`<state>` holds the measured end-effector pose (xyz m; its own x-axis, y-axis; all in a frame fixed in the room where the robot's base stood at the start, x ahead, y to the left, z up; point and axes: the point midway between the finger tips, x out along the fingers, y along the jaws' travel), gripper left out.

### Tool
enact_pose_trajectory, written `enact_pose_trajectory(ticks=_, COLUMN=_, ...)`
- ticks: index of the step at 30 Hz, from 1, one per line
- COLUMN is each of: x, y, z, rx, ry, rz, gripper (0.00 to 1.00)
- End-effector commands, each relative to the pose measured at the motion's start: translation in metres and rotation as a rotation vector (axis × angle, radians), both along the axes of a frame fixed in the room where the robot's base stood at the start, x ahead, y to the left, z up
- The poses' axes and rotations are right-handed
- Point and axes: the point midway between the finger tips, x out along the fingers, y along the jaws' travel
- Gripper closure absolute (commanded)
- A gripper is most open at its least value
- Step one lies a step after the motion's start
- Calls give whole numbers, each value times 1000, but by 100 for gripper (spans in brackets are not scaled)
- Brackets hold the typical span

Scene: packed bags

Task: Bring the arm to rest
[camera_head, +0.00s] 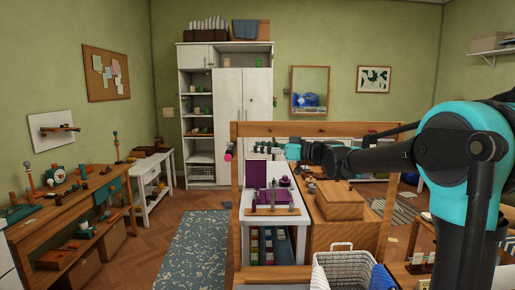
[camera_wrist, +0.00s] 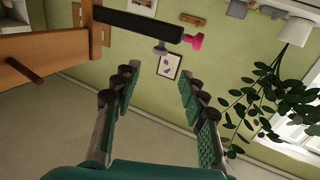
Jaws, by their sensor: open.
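My arm (camera_head: 465,150), black and teal, reaches in from the right in the head view and stretches left across the middle. My gripper (camera_head: 248,148) is at its far end, small in this view, in front of the white cabinet and near the wooden frame. In the wrist view my gripper (camera_wrist: 160,92) shows two dark fingers with green ribbed pads, spread wide apart. Nothing is between the pads; the wall and a small framed picture show beyond them.
A wooden frame (camera_head: 237,200) stands close to the arm, with a white table (camera_head: 272,215) behind it. A wire basket (camera_head: 340,270) is at the front. A wooden workbench (camera_head: 70,215) is at left. The wrist view shows a hanging plant (camera_wrist: 265,105). Floor is free around the blue rug (camera_head: 195,250).

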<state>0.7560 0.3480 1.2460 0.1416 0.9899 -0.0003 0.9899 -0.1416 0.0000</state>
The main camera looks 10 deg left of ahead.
Motion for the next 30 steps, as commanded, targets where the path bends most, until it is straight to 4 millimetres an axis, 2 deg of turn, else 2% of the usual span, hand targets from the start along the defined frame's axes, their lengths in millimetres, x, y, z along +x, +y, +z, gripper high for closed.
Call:
enact_pose_trajectory(ticks=5, x=-4, y=-5, z=-9, rx=-22, ry=18, rz=-5, gripper=57)
enact_pose_trajectory(ticks=8, x=-16, y=-20, z=-37, rx=-93, ry=81, rz=-25, gripper=57)
enact_pose_trajectory(ticks=11, x=-36, y=-47, z=-85, rx=-210, ry=190, rz=-73, gripper=57)
enact_pose_trajectory(ticks=15, x=-69, y=-99, z=-162, rx=-389, ry=369, rz=-191, gripper=57)
enact_pose_trajectory(ticks=17, x=-84, y=-123, z=-193, rx=-458, ry=443, rz=-254, gripper=57)
enact_pose_trajectory(ticks=21, x=-122, y=-182, z=-260, rx=-599, ry=607, rz=-432, gripper=57)
enact_pose_trajectory(ticks=27, x=-182, y=-275, z=-343, rx=-754, ry=811, rz=-755, gripper=57)
enact_pose_trajectory(ticks=30, x=-213, y=-317, z=-375, rx=-801, ry=887, rz=-925, gripper=57)
